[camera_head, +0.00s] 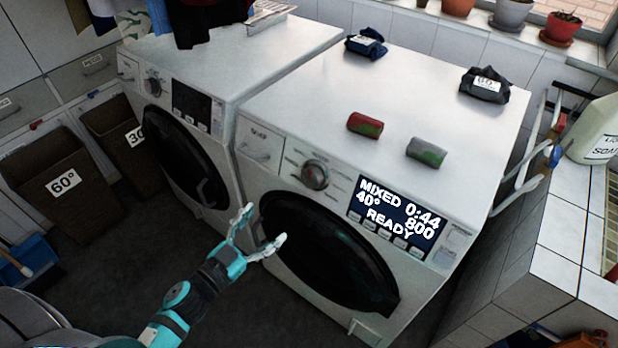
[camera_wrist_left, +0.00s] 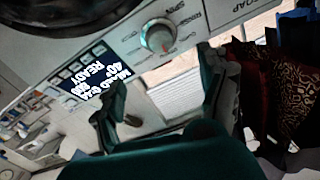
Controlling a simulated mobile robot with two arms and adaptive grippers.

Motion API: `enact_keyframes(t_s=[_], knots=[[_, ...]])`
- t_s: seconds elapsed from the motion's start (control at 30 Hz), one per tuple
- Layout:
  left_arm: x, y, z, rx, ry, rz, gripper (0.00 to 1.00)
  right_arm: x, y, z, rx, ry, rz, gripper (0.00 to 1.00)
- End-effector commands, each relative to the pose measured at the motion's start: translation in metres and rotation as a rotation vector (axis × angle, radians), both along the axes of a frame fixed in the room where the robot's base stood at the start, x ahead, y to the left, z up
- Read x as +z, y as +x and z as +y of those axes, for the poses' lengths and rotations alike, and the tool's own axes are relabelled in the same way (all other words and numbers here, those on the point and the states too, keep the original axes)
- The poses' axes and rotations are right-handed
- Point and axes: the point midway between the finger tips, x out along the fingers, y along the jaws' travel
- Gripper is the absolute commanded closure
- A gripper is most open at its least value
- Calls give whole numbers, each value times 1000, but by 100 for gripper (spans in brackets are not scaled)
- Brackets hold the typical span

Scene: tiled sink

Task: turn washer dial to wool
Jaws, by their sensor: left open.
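The right washer (camera_head: 400,110) has a round silver dial (camera_head: 316,175) on its front panel, between a drawer and a lit display (camera_head: 397,213). The display reads MIXED, 40°, 0:44, 800, READY. My left gripper (camera_head: 265,223) is open and empty, in front of the dark door, lower and to the left of the dial and apart from it. In the left wrist view the dial (camera_wrist_left: 158,37) shows beyond the fingers of my left gripper (camera_wrist_left: 161,70), with the display (camera_wrist_left: 90,80) to its left. My right gripper is not in view.
A second washer (camera_head: 215,75) with a dark display and its own dial (camera_head: 152,87) stands at the left. Brown bins (camera_head: 62,185) stand at the left.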

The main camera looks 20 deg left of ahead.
Motion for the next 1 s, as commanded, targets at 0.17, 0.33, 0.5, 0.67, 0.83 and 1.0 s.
enact_keyframes(t_s=[0.17,0.33,0.5,0.67,0.83,1.0], knots=[[3,32,-11,3,-2,-2,24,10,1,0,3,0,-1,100],[3,68,-24,3,-3,-2,24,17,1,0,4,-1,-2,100],[3,103,-37,3,-2,-1,24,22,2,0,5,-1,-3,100],[1,131,-47,2,-3,1,24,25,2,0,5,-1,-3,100],[0,149,-53,3,-3,1,24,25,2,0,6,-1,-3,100],[-1,155,-56,2,0,2,24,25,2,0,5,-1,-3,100]])
